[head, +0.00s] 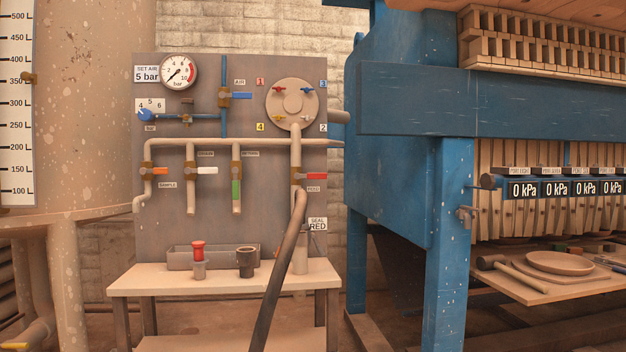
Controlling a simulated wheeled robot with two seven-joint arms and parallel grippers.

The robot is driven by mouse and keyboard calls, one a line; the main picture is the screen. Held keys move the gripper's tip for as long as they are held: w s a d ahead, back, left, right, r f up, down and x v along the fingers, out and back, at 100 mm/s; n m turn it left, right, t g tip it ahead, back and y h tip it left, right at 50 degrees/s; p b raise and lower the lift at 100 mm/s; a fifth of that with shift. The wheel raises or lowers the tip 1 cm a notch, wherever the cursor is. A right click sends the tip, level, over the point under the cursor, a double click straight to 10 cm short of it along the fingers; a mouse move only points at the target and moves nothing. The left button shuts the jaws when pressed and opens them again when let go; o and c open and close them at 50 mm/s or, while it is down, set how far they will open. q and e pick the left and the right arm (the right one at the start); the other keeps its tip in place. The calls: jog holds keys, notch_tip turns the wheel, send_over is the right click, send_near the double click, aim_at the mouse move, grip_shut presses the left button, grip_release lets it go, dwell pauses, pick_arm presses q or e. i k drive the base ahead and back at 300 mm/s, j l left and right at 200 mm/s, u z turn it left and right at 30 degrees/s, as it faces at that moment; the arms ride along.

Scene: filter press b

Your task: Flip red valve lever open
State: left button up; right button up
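The red valve lever (316,176) sits on a brass-coloured valve body (297,175) on the right-hand vertical pipe of the grey panel (205,120). The lever points sideways to the right, across the upright pipe. A small label (313,189) is just below it, and a "SEAL RED" tag (317,225) hangs lower down. Neither of my grippers shows in the head view.
Orange (160,171), white (207,171) and green (236,190) levers sit left on the panel. A thick dark hose (281,270) slants in front of the bench (225,279). The blue press frame (455,240) is at right.

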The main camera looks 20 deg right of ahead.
aim_at(312, 176)
jog(key=i+l, duration=0.1)
jog(key=l, duration=1.1)
jog(key=i+l, duration=0.15)
jog(key=l, duration=1.05)
jog(key=i, duration=0.05)
